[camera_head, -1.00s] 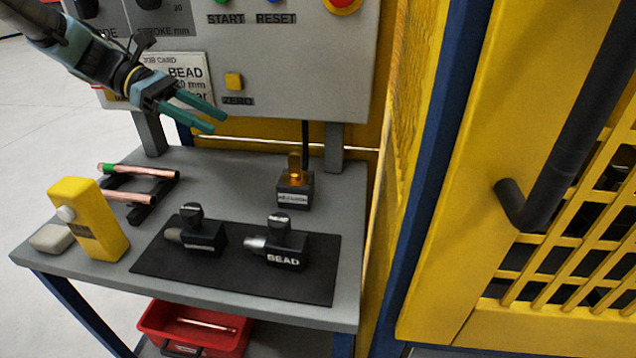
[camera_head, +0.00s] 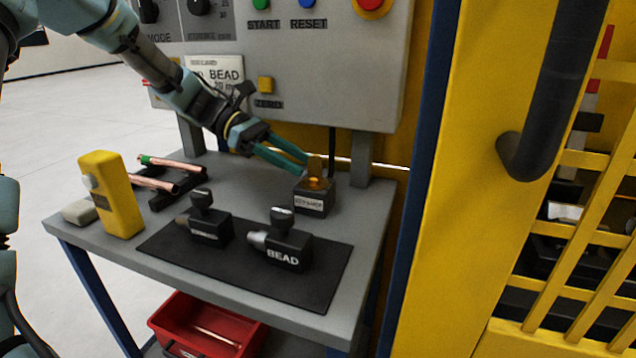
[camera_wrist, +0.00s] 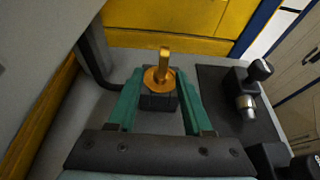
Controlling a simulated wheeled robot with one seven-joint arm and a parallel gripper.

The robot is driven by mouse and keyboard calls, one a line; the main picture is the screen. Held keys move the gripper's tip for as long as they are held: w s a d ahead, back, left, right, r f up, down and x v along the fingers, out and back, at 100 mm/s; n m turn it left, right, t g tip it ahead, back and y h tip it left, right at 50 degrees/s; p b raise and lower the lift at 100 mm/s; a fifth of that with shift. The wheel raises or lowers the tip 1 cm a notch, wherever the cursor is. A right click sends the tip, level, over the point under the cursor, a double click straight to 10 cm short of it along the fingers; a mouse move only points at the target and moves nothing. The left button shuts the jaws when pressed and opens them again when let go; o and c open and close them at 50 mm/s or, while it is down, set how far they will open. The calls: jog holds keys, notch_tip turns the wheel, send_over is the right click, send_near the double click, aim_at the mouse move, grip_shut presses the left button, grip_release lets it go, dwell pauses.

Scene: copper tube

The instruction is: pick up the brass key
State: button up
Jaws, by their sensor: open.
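The brass key (camera_head: 315,167) stands upright in a small dark key-switch box (camera_head: 313,199) at the back right of the grey table. In the wrist view the brass key (camera_wrist: 163,68) shows with its round collar on top of the dark box (camera_wrist: 158,101). My gripper (camera_head: 304,164) is open beside the key at the end of my arm. In the wrist view my gripper (camera_wrist: 162,80) has one green finger on each side of the box, with the key between and just beyond the fingertips. I see no contact with the key.
Two dark tool heads, one marked BEAD (camera_head: 284,248), stand on a black mat (camera_head: 318,282). A yellow device (camera_head: 112,196) and copper tubes on a rack (camera_head: 178,183) are at the left. The control panel (camera_head: 330,70) rises behind; a yellow machine (camera_head: 450,200) is at right.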

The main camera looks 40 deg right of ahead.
aim_at(321, 176)
jog(key=p+x, duration=0.1)
jog(key=x, duration=0.6)
jog(key=shift+s+f+p, duration=0.1)
jog(key=shift+s+p, duration=0.2)
jog(key=shift+s, duration=0.05)
grip_shut()
dwell(0.4)
